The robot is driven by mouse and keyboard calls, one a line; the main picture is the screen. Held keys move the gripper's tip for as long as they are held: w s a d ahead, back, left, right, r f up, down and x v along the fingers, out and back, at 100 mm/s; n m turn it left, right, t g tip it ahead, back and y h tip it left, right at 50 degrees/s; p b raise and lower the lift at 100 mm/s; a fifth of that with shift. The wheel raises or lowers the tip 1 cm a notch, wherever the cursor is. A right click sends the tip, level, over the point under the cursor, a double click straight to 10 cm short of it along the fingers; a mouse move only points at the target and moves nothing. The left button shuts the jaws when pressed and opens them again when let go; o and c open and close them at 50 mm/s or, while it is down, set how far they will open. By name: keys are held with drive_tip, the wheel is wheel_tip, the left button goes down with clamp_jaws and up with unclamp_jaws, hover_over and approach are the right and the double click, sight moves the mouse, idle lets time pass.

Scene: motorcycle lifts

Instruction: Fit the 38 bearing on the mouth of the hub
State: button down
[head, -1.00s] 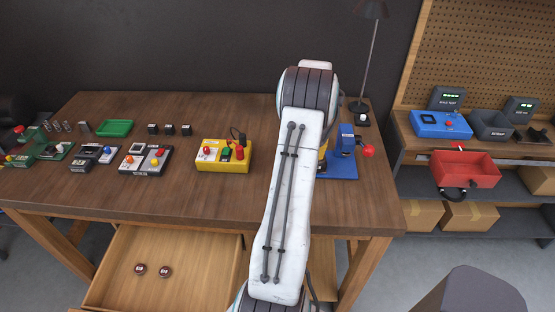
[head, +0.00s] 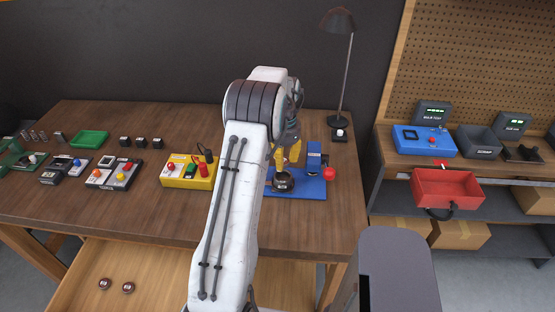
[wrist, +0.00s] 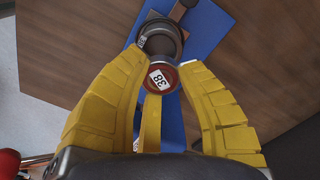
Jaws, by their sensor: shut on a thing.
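My gripper (wrist: 165,85) has yellow fingers closed around the 38 bearing (wrist: 162,80), a small reddish-brown round piece with a white "38" label facing the wrist camera. The hub (wrist: 160,38), a dark round cup, sits on the blue plate just beyond the bearing in the wrist view. In the head view the hub (head: 283,182) stands at the left of the blue plate (head: 310,189). My gripper (head: 287,155) is just behind and above it. The bearing is hidden in the head view. I cannot tell its height over the hub.
A blue press (head: 314,156) with a red knob (head: 329,173) stands at the right of the plate. A yellow box (head: 187,171) is to the left. The open drawer (head: 75,284) holds two round pieces (head: 116,285). A lamp (head: 344,70) stands behind.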

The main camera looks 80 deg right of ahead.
sight(283, 180)
drive_tip(key=shift+f+b, duration=1.45)
drive_tip(key=shift+f, duration=0.7)
drive_tip(key=shift+f+b, duration=0.4)
drive_tip(key=shift+f, duration=0.1)
drive_tip(key=shift+c, duration=1.8)
unclamp_jaws()
drive_tip(key=shift+r, duration=0.15)
drive_tip(key=shift+r+p, duration=2.15)
drive_tip(key=shift+r, duration=1.75)
